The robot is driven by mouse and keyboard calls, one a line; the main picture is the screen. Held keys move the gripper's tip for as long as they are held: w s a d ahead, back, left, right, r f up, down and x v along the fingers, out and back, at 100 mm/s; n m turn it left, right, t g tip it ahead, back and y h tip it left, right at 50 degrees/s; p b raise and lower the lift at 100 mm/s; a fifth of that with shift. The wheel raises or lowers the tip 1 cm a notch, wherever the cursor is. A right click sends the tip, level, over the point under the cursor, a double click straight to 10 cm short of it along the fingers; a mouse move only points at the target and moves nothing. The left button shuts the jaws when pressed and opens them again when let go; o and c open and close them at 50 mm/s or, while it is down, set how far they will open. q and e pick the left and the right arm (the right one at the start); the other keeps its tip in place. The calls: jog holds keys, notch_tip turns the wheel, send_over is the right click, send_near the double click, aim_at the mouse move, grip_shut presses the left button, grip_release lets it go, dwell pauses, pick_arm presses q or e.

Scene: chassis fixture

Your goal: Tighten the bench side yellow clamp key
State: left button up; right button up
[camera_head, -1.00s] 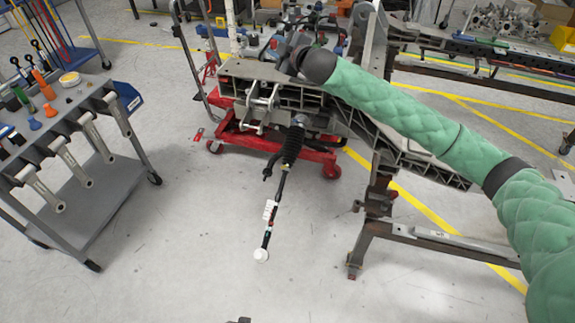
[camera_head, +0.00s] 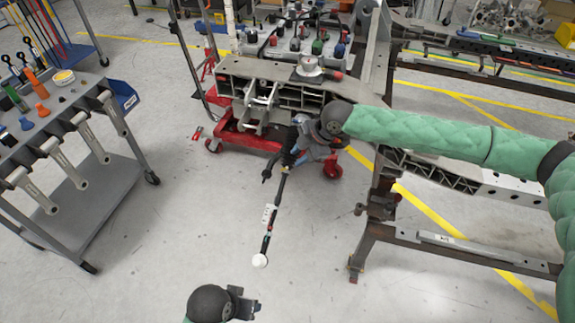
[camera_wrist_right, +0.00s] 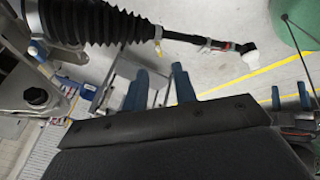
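A tie rod (camera_head: 274,208) with a white ball end hangs from a black ribbed boot. In the right wrist view the boot (camera_wrist_right: 100,22) runs along the top. A small yellow clamp (camera_wrist_right: 157,31) sits at its narrow end, with a tab or key pointing down. My right gripper (camera_head: 297,157) is beside the boot in the head view, partly hidden by its own wrist. In its wrist view two blue fingers (camera_wrist_right: 160,86) stand apart with nothing between them, below the boot and clamp. My left gripper (camera_head: 245,303) is low in the head view, away from the rod; its finger gap is unclear.
The grey chassis frame (camera_head: 238,72) rests over a red wheeled jack (camera_head: 238,139). A grey tool cart (camera_head: 105,196) stands at the left. A steel stand (camera_head: 372,233) is at the right. Floor around the rod's lower end is clear.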

aim_at(287, 166)
pick_arm(q)
jog(key=shift+s+a+r+p, duration=0.2)
jog(key=shift+a+r+p, duration=0.1)
jog(key=shift+a+r, duration=0.15)
jog(key=shift+s+a+r+p, duration=0.15)
jog(key=shift+a+r+p, duration=0.2)
jog(key=shift+r, duration=0.15)
pick_arm(e)
jog(key=shift+x, duration=3.95)
